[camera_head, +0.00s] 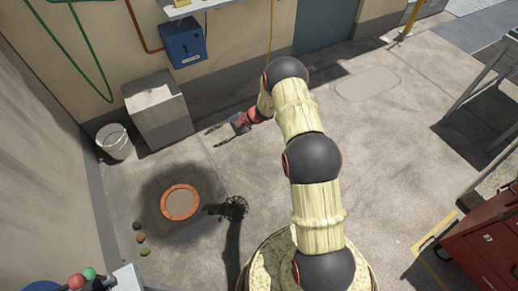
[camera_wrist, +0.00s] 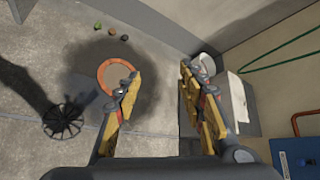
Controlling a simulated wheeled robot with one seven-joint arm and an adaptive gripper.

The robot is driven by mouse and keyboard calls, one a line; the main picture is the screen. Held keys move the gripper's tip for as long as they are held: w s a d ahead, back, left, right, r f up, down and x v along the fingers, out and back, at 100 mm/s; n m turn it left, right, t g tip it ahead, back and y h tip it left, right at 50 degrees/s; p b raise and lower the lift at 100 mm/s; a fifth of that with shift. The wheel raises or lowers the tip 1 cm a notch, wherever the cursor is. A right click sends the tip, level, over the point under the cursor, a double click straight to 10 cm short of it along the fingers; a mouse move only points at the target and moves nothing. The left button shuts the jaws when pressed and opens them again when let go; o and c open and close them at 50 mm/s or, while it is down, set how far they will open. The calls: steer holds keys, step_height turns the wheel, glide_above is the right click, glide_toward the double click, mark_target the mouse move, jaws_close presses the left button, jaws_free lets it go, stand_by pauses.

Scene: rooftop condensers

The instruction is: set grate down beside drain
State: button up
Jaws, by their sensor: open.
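The grate (camera_head: 233,207) is a dark, round, spoked piece resting on the concrete just right of the drain, apart from its rim. The drain (camera_head: 180,203) is a round opening with an orange rim, set in a dark stained patch. In the wrist view the grate (camera_wrist: 63,121) lies left of and nearer than the drain (camera_wrist: 103,76), whose right side is partly hidden by a finger. My gripper (camera_head: 214,137) is up and beyond the drain in the head view, clear of the grate. Its fingers (camera_wrist: 160,75) are spread with nothing between them.
A grey box (camera_head: 160,115) and a white bucket (camera_head: 115,143) stand by the wall. A blue box (camera_head: 183,43) hangs on the wall. Small dark, brown and green lumps (camera_head: 141,238) lie left of the drain. A red cabinet (camera_head: 485,245) stands right. The middle floor is clear.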

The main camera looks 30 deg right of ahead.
steer(key=s+a+r+n+g+h, duration=0.1)
steer(key=s+a+r+n, duration=0.3)
steer(key=r, duration=0.6)
steer(key=s+r+n+g+h, duration=0.15)
steer(key=s+r, duration=0.35)
steer(key=r, duration=0.5)
steer(key=s+a+r+n+h, duration=0.2)
steer(key=s+r, duration=0.3)
steer(key=r, duration=0.5)
steer(key=s+d+r+n+t+h, duration=0.1)
steer(key=s+r, duration=0.3)
steer(key=s, duration=0.5)
steer(key=s+d+r+n+t+h, duration=0.1)
steer(key=s+d+r+n+h, duration=0.1)
steer(key=s, duration=0.7)
steer(key=s+d+r+n+t+h, duration=0.2)
steer(key=s+r+n+h, duration=0.1)
steer(key=s+r, duration=0.4)
steer(key=shift+s, duration=1)
